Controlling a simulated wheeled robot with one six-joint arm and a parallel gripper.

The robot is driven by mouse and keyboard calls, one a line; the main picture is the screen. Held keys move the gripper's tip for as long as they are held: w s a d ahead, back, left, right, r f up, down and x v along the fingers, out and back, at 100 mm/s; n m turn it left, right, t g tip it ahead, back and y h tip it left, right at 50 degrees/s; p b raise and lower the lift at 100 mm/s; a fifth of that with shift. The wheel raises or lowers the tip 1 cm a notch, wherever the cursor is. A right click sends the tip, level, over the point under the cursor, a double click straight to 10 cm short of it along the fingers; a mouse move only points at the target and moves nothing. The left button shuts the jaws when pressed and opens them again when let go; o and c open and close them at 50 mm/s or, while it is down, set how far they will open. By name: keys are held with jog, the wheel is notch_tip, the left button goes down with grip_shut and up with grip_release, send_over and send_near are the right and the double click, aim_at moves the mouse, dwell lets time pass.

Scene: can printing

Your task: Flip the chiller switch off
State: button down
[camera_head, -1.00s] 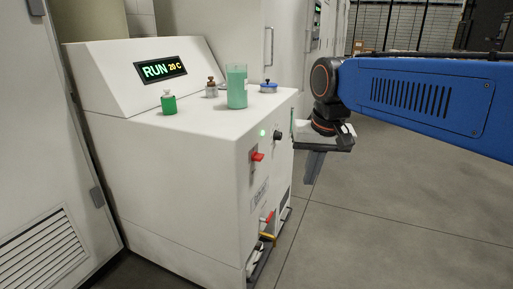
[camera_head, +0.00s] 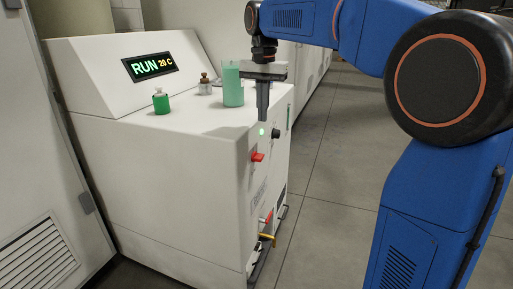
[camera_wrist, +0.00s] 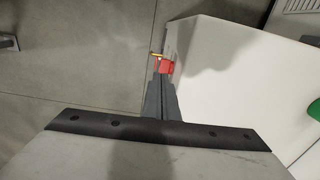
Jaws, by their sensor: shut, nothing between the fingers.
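My gripper (camera_head: 263,118) is shut and empty, pointing down just above the lamp and over the red switch. In the wrist view, the fingertips (camera_wrist: 161,77) point toward the red switch (camera_wrist: 166,67), which shows just beyond them at the cabinet's edge. I cannot tell whether they touch it.
A green bottle (camera_head: 161,101), a small brown-capped bottle (camera_head: 205,84) and a green cylinder (camera_head: 232,86) stand on the chiller top. A red-handled valve with a yellow part (camera_head: 266,238) sits low on the same face.

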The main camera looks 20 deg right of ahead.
aim_at(257, 158)
jog(key=shift+w+a+r, duration=0.1)
jog(key=shift+w+a, duration=0.1)
jog(key=shift+w, duration=0.35)
jog(key=shift+w+a+r, duration=0.1)
jog(key=shift+w+a, duration=0.05)
jog(key=shift+w, duration=0.35)
jog(key=shift+f, duration=0.15)
notch_tip(257, 158, down, 14)
jog(key=shift+r, duration=0.1)
jog(key=shift+s, duration=0.1)
jog(key=shift+s+a+t+h, duration=0.25)
jog(key=shift+t+h, duration=0.15)
jog(key=shift+t, duration=0.1)
jog(key=shift+s+a+f, duration=0.25)
jog(key=shift+s+f, duration=0.05)
jog(key=shift+f, duration=0.1)
jog(key=shift+w+d, duration=0.1)
